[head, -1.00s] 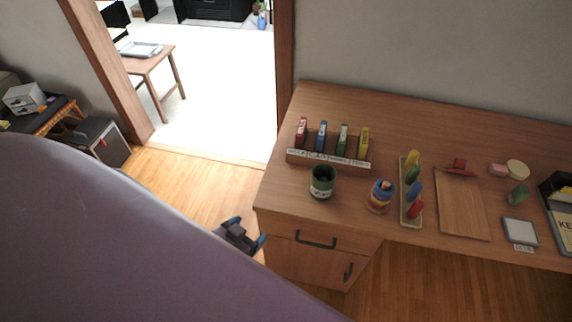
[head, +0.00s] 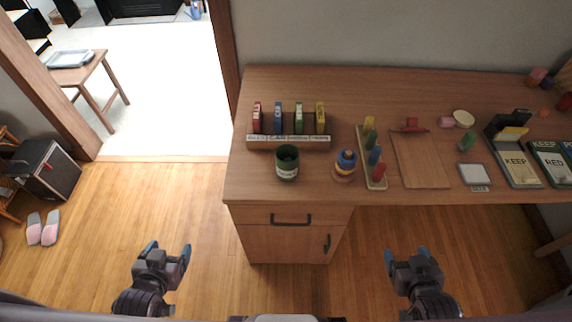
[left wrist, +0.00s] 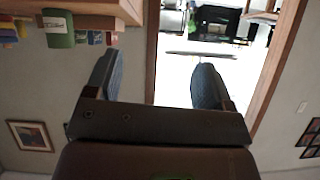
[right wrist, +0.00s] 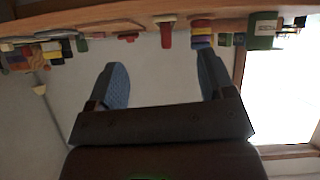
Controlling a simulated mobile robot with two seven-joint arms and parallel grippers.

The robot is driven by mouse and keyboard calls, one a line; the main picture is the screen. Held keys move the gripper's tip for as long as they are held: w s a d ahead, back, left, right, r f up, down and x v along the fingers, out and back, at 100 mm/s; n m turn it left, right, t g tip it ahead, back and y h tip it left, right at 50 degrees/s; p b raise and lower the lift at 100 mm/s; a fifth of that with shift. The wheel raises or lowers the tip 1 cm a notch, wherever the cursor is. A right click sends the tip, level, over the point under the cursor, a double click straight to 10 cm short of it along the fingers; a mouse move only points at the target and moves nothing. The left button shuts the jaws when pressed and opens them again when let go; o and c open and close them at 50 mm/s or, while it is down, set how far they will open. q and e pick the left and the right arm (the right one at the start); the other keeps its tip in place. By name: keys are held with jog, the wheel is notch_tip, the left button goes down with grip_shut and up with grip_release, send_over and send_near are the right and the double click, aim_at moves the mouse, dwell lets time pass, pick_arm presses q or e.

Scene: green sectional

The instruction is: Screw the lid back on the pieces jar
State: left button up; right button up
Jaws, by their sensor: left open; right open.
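An open green jar (head: 287,166) with a pale label stands upright near the front left of the desk, its inside dark. It also shows at the top of the left wrist view (left wrist: 57,28) and the right wrist view (right wrist: 262,30). A round cream disc (head: 463,118) lies further back on the right of the desk; I cannot tell whether it is the lid. My left gripper (head: 168,250) is open and empty, in front of the desk and left of the jar. My right gripper (head: 407,255) is open and empty, in front of the desk to the right.
Drawers (head: 290,243) sit below the left part. Slippers (head: 43,228) lie on the floor.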

jog(key=shift+w+r, duration=0.15)
jog(key=shift+w, duration=0.2)
jog(key=shift+o, duration=1.3)
jog(key=shift+w, duration=0.1)
